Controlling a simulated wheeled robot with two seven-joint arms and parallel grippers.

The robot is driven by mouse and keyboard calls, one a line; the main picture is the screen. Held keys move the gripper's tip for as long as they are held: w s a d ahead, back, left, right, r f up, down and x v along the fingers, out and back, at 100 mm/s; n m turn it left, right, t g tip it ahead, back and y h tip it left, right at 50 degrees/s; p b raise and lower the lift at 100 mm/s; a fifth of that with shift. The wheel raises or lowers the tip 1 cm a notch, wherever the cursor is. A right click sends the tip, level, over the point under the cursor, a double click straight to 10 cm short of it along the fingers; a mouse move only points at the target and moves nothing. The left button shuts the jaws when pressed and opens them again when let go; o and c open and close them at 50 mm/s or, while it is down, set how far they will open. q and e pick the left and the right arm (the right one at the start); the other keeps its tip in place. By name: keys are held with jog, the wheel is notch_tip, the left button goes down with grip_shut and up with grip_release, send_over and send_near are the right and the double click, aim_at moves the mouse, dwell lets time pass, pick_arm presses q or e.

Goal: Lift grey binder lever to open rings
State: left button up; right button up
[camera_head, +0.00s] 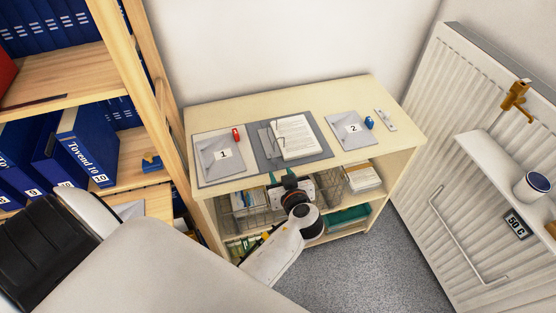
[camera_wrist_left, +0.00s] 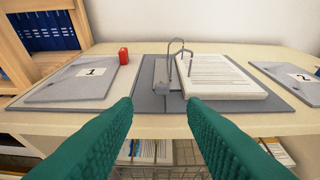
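A grey binder (camera_head: 262,162) lies open on top of the low shelf, with a stack of white paper (camera_head: 295,137) on its right half. In the left wrist view the binder (camera_wrist_left: 150,103) lies straight ahead, with the paper (camera_wrist_left: 222,77) on the right. Its metal rings and lever (camera_wrist_left: 175,62) stand up near the middle; I cannot tell whether the rings are open. My left gripper (camera_head: 288,177) is at the shelf's front edge, just in front of the binder. Its green fingers (camera_wrist_left: 160,104) are wide apart and empty. My right gripper is not seen.
Grey folders marked 1 (camera_head: 213,166) and 2 (camera_head: 347,130) lie either side of the binder. A red item (camera_head: 236,135) and a blue item (camera_head: 369,122) stand by them. A wire basket (camera_head: 252,215) sits below. A bookcase (camera_head: 150,60) and radiator (camera_head: 450,150) flank the shelf.

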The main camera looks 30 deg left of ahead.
aim_at(275, 161)
pick_arm(q)
jog(key=p+x, duration=0.1)
jog(key=x, duration=0.7)
jog(key=shift+d+f, duration=0.1)
jog(key=shift+f, duration=0.05)
grip_shut()
